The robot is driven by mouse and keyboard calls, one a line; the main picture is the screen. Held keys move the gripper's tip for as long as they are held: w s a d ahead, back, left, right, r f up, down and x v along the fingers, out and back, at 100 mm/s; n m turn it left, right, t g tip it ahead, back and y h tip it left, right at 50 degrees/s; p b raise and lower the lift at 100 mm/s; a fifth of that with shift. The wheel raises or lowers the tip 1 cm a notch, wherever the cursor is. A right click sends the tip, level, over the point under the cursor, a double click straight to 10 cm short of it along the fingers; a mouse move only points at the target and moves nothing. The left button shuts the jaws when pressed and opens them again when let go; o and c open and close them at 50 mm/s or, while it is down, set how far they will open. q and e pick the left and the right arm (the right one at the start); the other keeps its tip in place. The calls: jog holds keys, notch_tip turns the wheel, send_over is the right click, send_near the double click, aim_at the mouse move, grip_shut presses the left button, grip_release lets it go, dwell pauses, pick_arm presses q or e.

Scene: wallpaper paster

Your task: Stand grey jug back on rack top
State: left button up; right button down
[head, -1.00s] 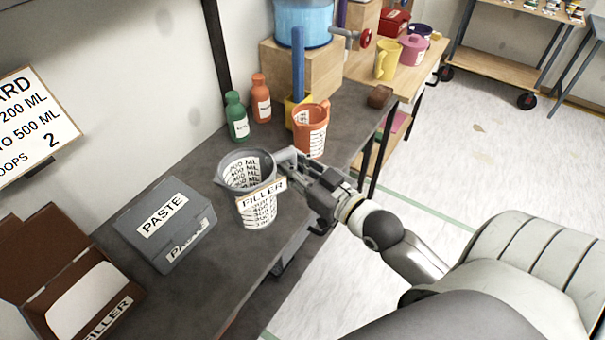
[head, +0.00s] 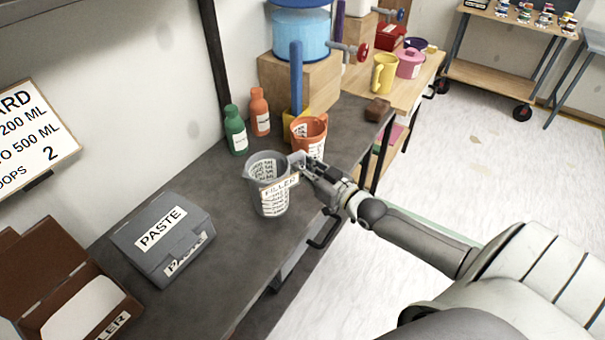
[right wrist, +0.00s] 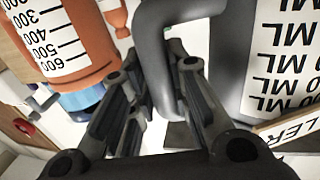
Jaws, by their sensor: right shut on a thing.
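My right gripper (head: 303,165) comes in from the right and is shut on the jug's handle. In the right wrist view the grey handle (right wrist: 155,50) runs down between the fingers (right wrist: 165,95), with the jug wall on the right. My left gripper is not in view.
An orange jug (head: 309,135) stands just behind the grey jug. Green (head: 236,130) and orange (head: 260,112) bottles are near the wall. A grey PASTE box (head: 160,240) and a brown FILLER box (head: 60,285) are at left. Bare top lies between the PASTE box and jug.

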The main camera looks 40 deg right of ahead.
jog(key=shift+w+d+f, duration=0.15)
jog(key=shift+f, duration=0.05)
jog(key=shift+d+f, duration=0.1)
jog(key=shift+f, duration=1.5)
jog(key=shift+f+b, duration=0.25)
jog(key=shift+b, duration=0.1)
jog(key=c, duration=1.4)
grip_release()
jog(key=shift+o, duration=0.2)
jog(key=shift+r, duration=0.1)
jog(key=shift+r, duration=0.15)
jog(key=shift+s, duration=0.35)
jog(key=s+d, duration=0.2)
jog(key=s, duration=0.9)
